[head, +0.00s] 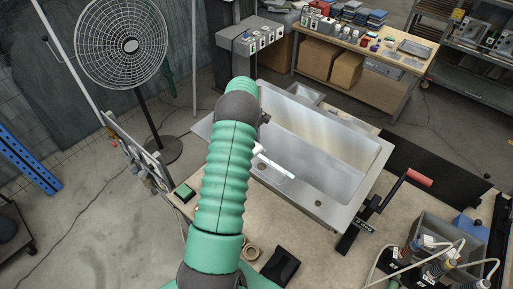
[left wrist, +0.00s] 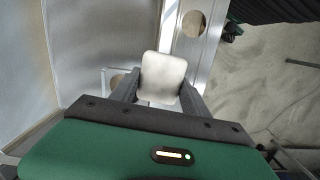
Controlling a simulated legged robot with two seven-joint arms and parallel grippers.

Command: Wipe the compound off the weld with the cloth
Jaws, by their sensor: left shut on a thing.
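A pale, whitish cloth pad (left wrist: 163,72) is between the fingers of my left gripper (left wrist: 160,88) in the left wrist view. The gripper is shut on it, over the steel sink's edge. In the head view my green arm covers most of the gripper; a small white piece (head: 258,149) shows beside the arm. The steel sink (head: 345,140) lies on the bench, with a bright narrow strip (head: 276,168) near the arm. I cannot make out the weld or the compound clearly; contact between cloth and steel is unclear. My right gripper is not in view.
A red-handled clamp (head: 418,178) stands at the sink's right. A tape roll (head: 250,252) and a black item (head: 283,265) lie at the bench front. A crate of bottles (head: 430,245) with hoses is at lower right. A fan (head: 130,46) stands at left.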

